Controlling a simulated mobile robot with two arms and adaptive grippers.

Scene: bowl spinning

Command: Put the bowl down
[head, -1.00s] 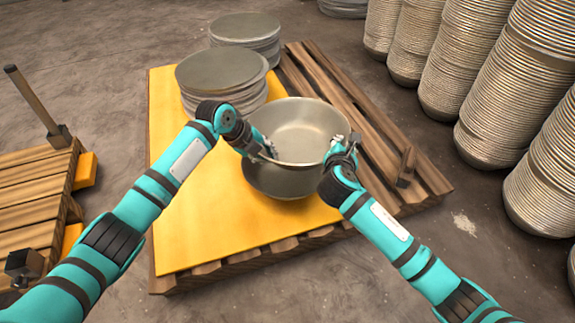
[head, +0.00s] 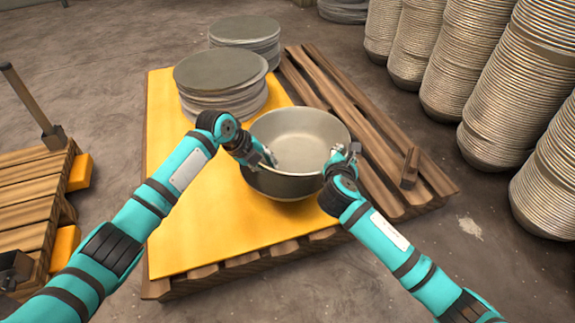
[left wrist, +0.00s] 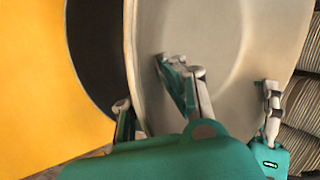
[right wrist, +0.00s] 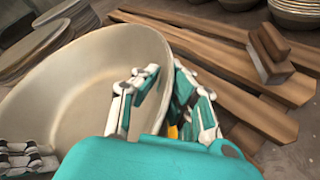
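A large grey metal bowl (head: 305,133) sits upright low over the yellow board (head: 205,225). A grey rounded shape shows directly beneath it; I cannot tell whether it is a separate piece or the bowl's underside. My left gripper (head: 265,160) is at the bowl's left rim. In the left wrist view its fingers (left wrist: 143,88) stand apart, one inside the bowl and one outside. My right gripper (head: 343,155) is at the right rim. In the right wrist view its fingers (right wrist: 165,75) also stand apart, with the rim between them.
A stack of grey discs (head: 222,85) stands behind the bowl on the board, with another stack (head: 245,38) further back. The wooden pallet (head: 390,160) has bare slats and a small block on the right. Tall bowl stacks (head: 500,85) line the right. The board's front is clear.

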